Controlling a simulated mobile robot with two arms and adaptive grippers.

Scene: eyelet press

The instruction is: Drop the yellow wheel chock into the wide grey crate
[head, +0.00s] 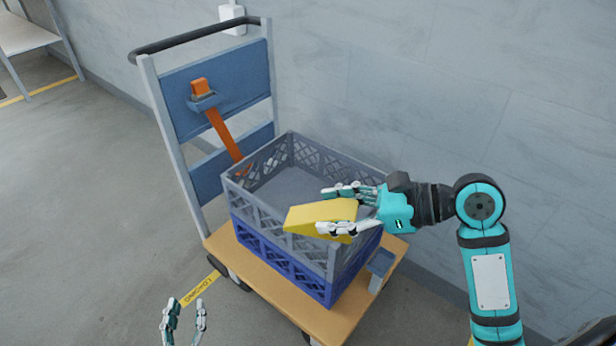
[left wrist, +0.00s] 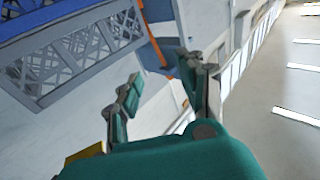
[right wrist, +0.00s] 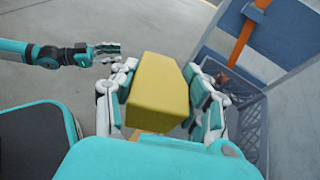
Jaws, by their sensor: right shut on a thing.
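The yellow wheel chock (head: 308,215) is held in my right gripper (head: 345,210), over the front right part of the wide grey crate (head: 262,208). In the right wrist view the chock (right wrist: 158,92) sits between the two fingers, with the grey crate (right wrist: 250,120) beyond it on the right. The crate is open at the top, and the part of its floor that shows is bare. My left gripper (head: 184,318) is open and empty, low at the front left, apart from the crate. Its spread fingers also show in the left wrist view (left wrist: 165,95).
The grey crate stands on a blue crate (head: 275,262) on a wooden cart deck (head: 262,290). The cart's blue back panel (head: 215,90) with an orange strap (head: 222,135) rises behind left. A wall (head: 450,90) stands close behind.

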